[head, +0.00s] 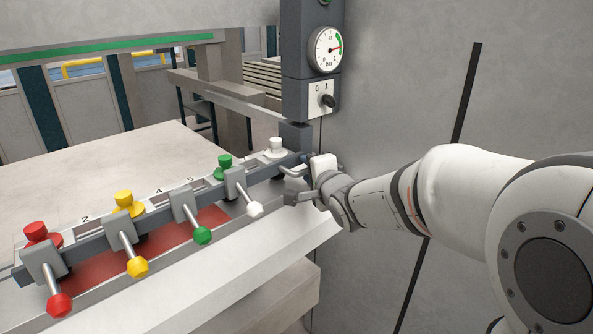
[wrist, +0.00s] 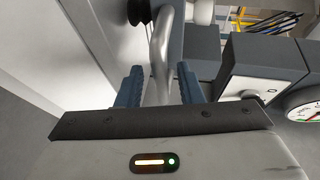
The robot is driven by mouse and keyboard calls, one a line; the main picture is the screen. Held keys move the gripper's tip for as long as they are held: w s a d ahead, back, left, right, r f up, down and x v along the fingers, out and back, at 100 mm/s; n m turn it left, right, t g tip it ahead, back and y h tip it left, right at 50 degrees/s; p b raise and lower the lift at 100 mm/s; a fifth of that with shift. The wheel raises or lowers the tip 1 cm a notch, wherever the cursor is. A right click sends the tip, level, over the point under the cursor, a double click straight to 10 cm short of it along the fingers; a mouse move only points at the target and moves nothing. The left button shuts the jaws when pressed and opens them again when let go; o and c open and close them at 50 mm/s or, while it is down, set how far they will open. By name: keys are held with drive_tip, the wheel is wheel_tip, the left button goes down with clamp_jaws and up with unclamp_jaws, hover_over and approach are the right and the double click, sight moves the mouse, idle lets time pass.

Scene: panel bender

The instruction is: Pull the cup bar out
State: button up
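The cup bar (head: 82,237) is a long dark grey bar running diagonally from lower left to the dark post, in the head view. It carries red (head: 36,232), yellow (head: 123,198), green (head: 224,161) and white (head: 276,146) cups, and grey clamps with matching knobbed levers. My gripper (head: 293,184) is at its right end, fingers spread apart. In the wrist view, a curved grey metal rod (wrist: 161,45), apparently a handle, passes between the blue fingers of my gripper (wrist: 160,85). I cannot tell whether the fingers touch it. My gripper hides part of the bar's end.
A dark post (head: 296,95) with a pressure gauge (head: 328,48) and a rotary switch (head: 327,101) stands just behind my gripper. A grey wall panel is at the right. A pale sloping ledge (head: 215,272) lies in front of the bar, and a flat table (head: 95,165) behind.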

drive_tip(key=shift+s, duration=0.15)
drive_tip(key=p+v, duration=0.1)
drive_tip(key=v, duration=0.6)
drive_tip(key=shift+s, duration=0.25)
drive_tip(key=shift+d+r, duration=0.15)
drive_tip(key=shift+d, duration=0.05)
drive_tip(key=s+d+n+g+h+p, duration=0.55)
drive_tip(key=s+d+p, duration=0.25)
drive_tip(key=d, duration=0.2)
drive_tip(key=s+d+n+g+p, duration=0.1)
drive_tip(key=s+n+g+p, duration=0.3)
drive_tip(key=s, duration=1)
drive_tip(key=n+g, duration=0.2)
drive_tip(key=n, duration=0.1)
drive_tip(key=shift+d, duration=0.4)
